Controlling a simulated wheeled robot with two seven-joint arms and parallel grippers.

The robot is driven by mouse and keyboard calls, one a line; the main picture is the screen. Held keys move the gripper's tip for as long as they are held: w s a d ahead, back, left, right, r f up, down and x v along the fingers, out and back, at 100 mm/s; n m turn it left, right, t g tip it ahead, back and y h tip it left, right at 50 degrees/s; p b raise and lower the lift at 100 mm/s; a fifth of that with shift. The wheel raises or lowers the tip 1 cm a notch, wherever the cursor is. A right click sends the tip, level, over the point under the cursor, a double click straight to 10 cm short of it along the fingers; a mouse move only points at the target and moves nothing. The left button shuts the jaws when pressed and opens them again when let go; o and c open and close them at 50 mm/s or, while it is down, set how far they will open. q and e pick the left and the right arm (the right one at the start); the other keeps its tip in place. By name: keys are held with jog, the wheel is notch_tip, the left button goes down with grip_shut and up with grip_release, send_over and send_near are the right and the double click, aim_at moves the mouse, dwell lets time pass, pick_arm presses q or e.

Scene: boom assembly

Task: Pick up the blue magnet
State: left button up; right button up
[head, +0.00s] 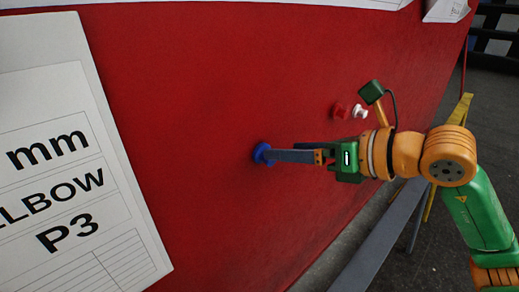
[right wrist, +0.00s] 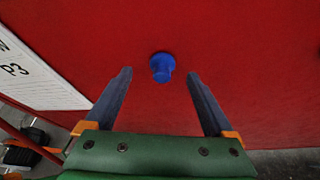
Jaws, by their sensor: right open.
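The blue magnet (head: 261,153) is a small round knob on the upright red board (head: 200,100). It also shows in the right wrist view (right wrist: 162,67), slightly beyond the fingertips and between their lines. My right gripper (head: 275,155) comes in from the right with its fingertips close to the magnet in the head view. In the right wrist view the two long grey fingers of my right gripper (right wrist: 158,75) stand wide apart with nothing between them. Whether a finger touches the magnet cannot be told. My left gripper is in neither view.
A red magnet (head: 339,111) and a white magnet (head: 360,112) sit on the board above my right gripper. A white printed sheet (head: 95,130) covers the left of the board. A grey rail (head: 378,240) runs along the bottom right. The board around the blue magnet is clear.

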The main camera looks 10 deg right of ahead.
jog(key=p+x, duration=0.1)
jog(key=x, duration=0.1)
jog(key=f+p+x, duration=0.1)
jog(key=x, duration=0.2)
jog(key=shift+w+f, duration=0.25)
jog(key=shift+f, duration=0.05)
jog(key=shift+s+r, duration=0.1)
jog(key=shift+s, duration=0.15)
jog(key=c, duration=0.6)
grip_shut()
jog(key=shift+r, duration=0.1)
notch_tip(320, 180, up, 6)
jog(key=shift+s+d+r+b, duration=0.1)
jog(key=shift+r+b, duration=0.1)
jog(key=shift+b, duration=0.55)
jog(key=s+d+b, duration=0.3)
jog(key=s+d, duration=0.2)
jog(key=s, duration=0.3)
jog(key=s+d+b, duration=0.4)
jog(key=s+d, duration=0.2)
jog(key=s, duration=0.2)
jog(key=shift+s+r, duration=0.2)
